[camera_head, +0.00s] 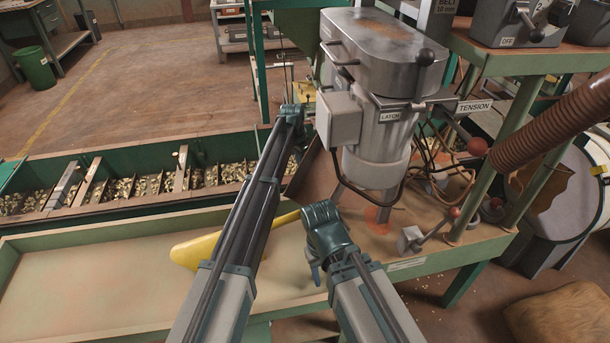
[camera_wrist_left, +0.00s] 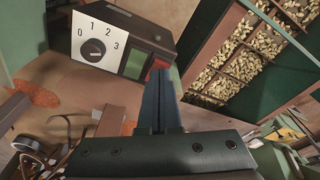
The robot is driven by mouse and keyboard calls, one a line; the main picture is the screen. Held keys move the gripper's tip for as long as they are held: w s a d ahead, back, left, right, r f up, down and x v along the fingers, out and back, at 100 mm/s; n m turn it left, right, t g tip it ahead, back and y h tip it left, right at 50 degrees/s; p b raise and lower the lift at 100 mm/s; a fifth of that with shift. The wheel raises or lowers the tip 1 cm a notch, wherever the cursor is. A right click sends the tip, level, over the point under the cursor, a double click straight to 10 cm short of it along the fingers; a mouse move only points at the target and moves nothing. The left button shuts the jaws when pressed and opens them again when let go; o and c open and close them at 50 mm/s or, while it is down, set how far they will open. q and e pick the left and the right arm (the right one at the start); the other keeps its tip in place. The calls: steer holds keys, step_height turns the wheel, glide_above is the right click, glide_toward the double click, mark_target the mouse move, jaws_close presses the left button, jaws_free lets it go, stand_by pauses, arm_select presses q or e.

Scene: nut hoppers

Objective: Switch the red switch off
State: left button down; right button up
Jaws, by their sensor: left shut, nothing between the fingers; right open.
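In the left wrist view a dark control box has a white dial plate (camera_wrist_left: 99,42) marked 0 to 3. A small red part (camera_wrist_left: 159,65), which looks like the red switch, shows at the box's lower right edge. My left gripper (camera_wrist_left: 160,78) is shut and empty, its fingertips right at this red part and covering some of it. I cannot tell whether they touch or which way the switch is set. In the head view the left arm reaches up beside the grey machine; its fingers are hidden. My right gripper (camera_head: 315,272) is low by the tray, open and mostly hidden by its own wrist.
The grey mixer-like machine (camera_head: 382,60) stands right of my left arm. A yellow scoop (camera_head: 196,250) lies in the shallow tray (camera_head: 90,265). A long trough of nuts (camera_head: 120,188) runs behind. A ribbed brown hose (camera_head: 550,120) and green posts stand right. Open floor lies at the back left.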

arm_select(q)
steer(key=shift+f+b, duration=0.45)
steer(key=shift+f, duration=0.1)
arm_select(e)
steer(key=shift+f, duration=0.5)
arm_select(q)
steer(key=shift+r, duration=0.2)
arm_select(e)
steer(key=shift+r, duration=0.2)
arm_select(q)
step_height(320, 180, up, 7)
steer(key=p, duration=0.7)
steer(key=shift+f, duration=0.1)
arm_select(e)
step_height(320, 180, up, 7)
steer(key=shift+f, duration=0.1)
